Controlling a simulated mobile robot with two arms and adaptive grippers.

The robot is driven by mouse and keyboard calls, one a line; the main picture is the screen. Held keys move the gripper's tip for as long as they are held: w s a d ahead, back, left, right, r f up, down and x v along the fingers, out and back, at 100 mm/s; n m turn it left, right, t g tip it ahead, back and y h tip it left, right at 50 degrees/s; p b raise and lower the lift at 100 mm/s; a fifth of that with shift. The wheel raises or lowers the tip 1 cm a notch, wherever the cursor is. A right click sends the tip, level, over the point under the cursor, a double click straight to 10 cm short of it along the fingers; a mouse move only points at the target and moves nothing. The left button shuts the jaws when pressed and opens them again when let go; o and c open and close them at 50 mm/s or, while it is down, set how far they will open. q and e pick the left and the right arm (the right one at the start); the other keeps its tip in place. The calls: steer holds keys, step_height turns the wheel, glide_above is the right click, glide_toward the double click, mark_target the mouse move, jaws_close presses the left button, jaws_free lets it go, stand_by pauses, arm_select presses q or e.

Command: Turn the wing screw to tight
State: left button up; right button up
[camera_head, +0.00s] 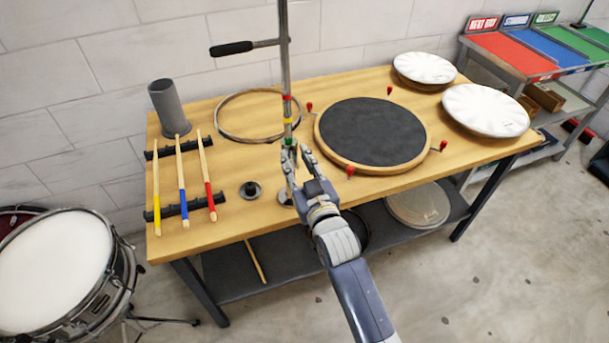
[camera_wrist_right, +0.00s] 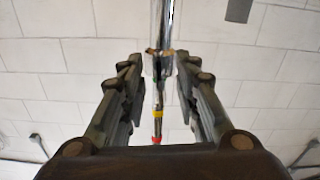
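A chrome stand pole (camera_head: 284,50) with coloured bands rises at the front middle of the bench. The pole also shows in the right wrist view (camera_wrist_right: 163,18). A small collar (camera_wrist_right: 161,66) sits on it there, with a brownish bit at its side; I cannot tell for sure whether this is the wing screw. My right gripper (camera_head: 296,152) is at the lower part of the pole. Its fingers are apart, one on each side of the pole, and a gap shows between each finger and the collar. The wing screw is too small to make out in the head view. My left gripper is out of view.
A black-gripped side bar (camera_head: 232,48) sticks out left from the pole. Drumsticks on a rack (camera_head: 181,208), a grey cup (camera_head: 169,108), a hoop (camera_head: 232,138) and a dark round pad (camera_head: 372,131) surround it. A snare drum (camera_head: 52,262) stands at the left.

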steer(key=v, duration=1.1)
steer(key=shift+s, duration=0.2)
steer(key=shift+d, duration=0.1)
steer(key=s+d+f+g+h, duration=0.1)
steer(key=s+d+f+g, duration=0.15)
steer(key=f, duration=0.95)
steer(key=s+d+f+g+h, duration=0.1)
steer(key=s+f+g, duration=0.25)
steer(key=f, duration=0.75)
steer(key=s+d+f+g+h, duration=0.1)
steer(key=s+d+f+g, duration=0.15)
steer(key=f, duration=0.95)
steer(key=s+d+f+g+h, duration=0.1)
steer(key=s+d+f+g, duration=0.1)
steer(key=s+d+f, duration=0.2)
steer(key=s+d+f+m+g, duration=0.1)
steer(key=s+d+f+g, duration=0.2)
steer(key=s+f, duration=0.7)
steer(key=s+d+f+m+g+h, duration=0.1)
steer(key=s+d+f, duration=0.6)
steer(key=s, duration=1.2)
steer(key=shift+f+g+h, duration=0.3)
steer(key=shift+f+g, duration=0.1)
steer(key=shift+g, duration=0.45)
